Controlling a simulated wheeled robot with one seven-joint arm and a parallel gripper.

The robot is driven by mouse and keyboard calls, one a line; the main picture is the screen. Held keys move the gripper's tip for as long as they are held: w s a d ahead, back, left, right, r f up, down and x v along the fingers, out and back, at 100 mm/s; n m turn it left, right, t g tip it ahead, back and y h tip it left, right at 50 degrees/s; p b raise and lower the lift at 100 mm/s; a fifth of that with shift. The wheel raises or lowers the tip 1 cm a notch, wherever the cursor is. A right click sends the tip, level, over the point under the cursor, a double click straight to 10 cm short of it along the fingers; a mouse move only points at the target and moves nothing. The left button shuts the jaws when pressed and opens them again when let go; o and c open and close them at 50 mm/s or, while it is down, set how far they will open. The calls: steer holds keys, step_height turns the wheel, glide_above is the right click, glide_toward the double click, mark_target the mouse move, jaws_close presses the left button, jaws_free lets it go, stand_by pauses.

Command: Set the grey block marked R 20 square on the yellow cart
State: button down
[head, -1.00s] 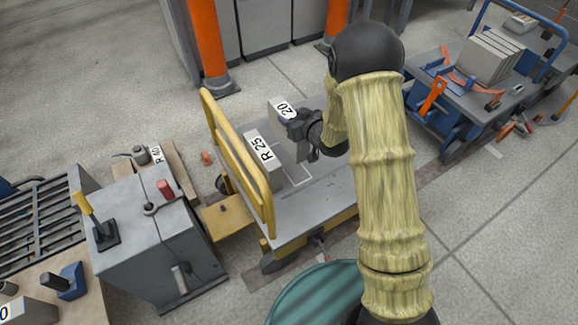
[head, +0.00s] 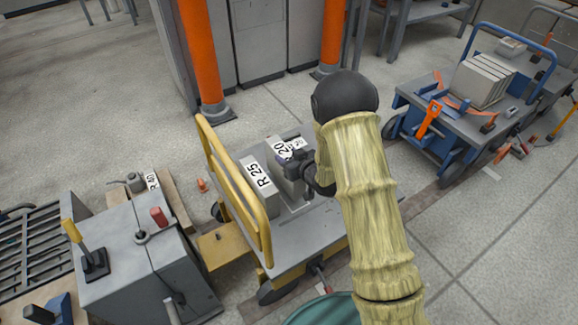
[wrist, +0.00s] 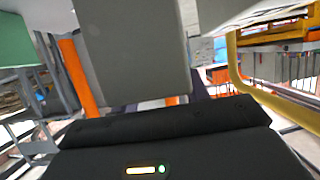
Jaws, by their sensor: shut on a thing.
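The yellow cart (head: 305,232) has a grey deck and a yellow rail (head: 235,185) on its left. The grey block marked R 20 (head: 284,181) stands upright in my gripper (head: 297,168), close to the right of the R 25 block. In the wrist view the held block (wrist: 135,50) hangs in from the top. My gripper is shut on it, and the jaws partly cover it. The block's lower end is low over the deck; I cannot tell whether it touches.
A grey block marked R 25 (head: 259,186) stands on the deck beside the rail. Another small label shows just behind the held block. A grey machine box (head: 145,255) is at left, a blue cart (head: 455,110) at right, and orange posts (head: 203,60) behind.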

steer(key=shift+r, duration=0.1)
step_height(320, 180, down, 4)
steer(key=shift+w+r+b, duration=0.15)
steer(key=shift+b, duration=0.6)
steer(key=shift+s+a, duration=0.1)
steer(key=shift+s, duration=0.1)
steer(key=c, duration=0.7)
jaws_free()
steer(key=shift+f, duration=0.2)
steer(key=p+v, duration=0.3)
steer(key=v, duration=0.9)
steer(key=shift+r, duration=0.1)
